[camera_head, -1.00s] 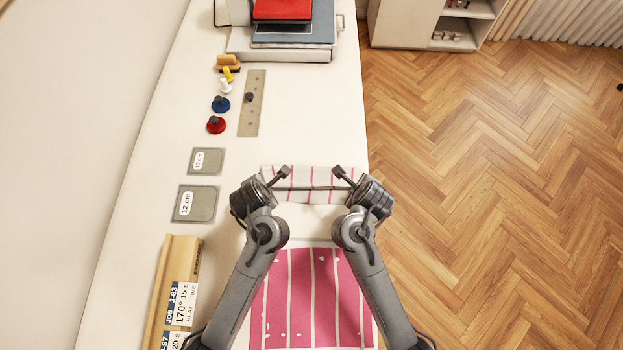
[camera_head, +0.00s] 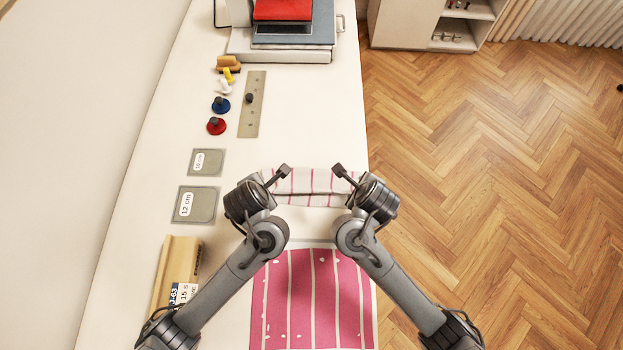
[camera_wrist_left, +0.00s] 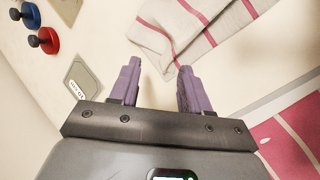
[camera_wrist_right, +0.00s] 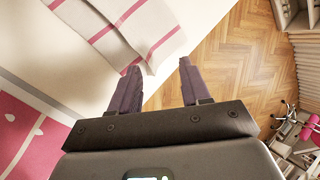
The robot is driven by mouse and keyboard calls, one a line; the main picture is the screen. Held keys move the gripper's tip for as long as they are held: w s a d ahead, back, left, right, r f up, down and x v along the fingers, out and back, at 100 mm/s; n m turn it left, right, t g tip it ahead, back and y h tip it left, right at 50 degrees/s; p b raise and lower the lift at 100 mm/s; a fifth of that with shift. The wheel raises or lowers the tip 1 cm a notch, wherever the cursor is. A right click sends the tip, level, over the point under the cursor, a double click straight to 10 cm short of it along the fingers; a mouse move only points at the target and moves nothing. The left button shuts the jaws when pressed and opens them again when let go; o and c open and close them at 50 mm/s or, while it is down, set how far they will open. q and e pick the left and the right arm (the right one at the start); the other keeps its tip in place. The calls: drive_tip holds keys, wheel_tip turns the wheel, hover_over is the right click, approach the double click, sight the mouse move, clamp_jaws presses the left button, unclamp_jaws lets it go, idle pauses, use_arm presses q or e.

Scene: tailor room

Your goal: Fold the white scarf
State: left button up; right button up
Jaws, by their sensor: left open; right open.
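The white scarf (camera_head: 312,183) with pink stripes lies folded in a flat band across the table, between my two grippers. In the left wrist view the scarf (camera_wrist_left: 190,30) shows layered folds beyond the fingertips. In the right wrist view its end (camera_wrist_right: 135,30) lies near the table edge. My left gripper (camera_head: 284,170) is open and empty over the left part of the scarf; its fingers (camera_wrist_left: 157,68) are apart. My right gripper (camera_head: 338,169) is open and empty over the right part; its fingers (camera_wrist_right: 158,75) are apart. Whether either touches the cloth I cannot tell.
A pink striped mat or cloth (camera_head: 312,300) lies in front on the table. Grey square templates (camera_head: 195,205) lie to the left, with red (camera_head: 216,125) and blue (camera_head: 221,104) knobs, a ruler (camera_head: 252,105) and a wooden box (camera_head: 175,270). A press (camera_head: 283,40) stands at the back.

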use_arm(q)
drive_tip(key=shift+s+a+r, duration=0.1)
drive_tip(key=shift+s+r, duration=0.15)
drive_tip(key=shift+r, duration=0.05)
use_arm(e)
drive_tip(key=shift+s+d+r, duration=0.2)
drive_tip(key=shift+s+r, duration=0.05)
drive_tip(key=shift+s, duration=0.05)
use_arm(q)
drive_tip(key=s+r, duration=0.4)
use_arm(e)
drive_tip(key=s+r, duration=0.4)
drive_tip(key=shift+s, duration=0.1)
use_arm(q)
drive_tip(key=shift+c, duration=0.2)
use_arm(e)
drive_tip(key=shift+c, duration=0.2)
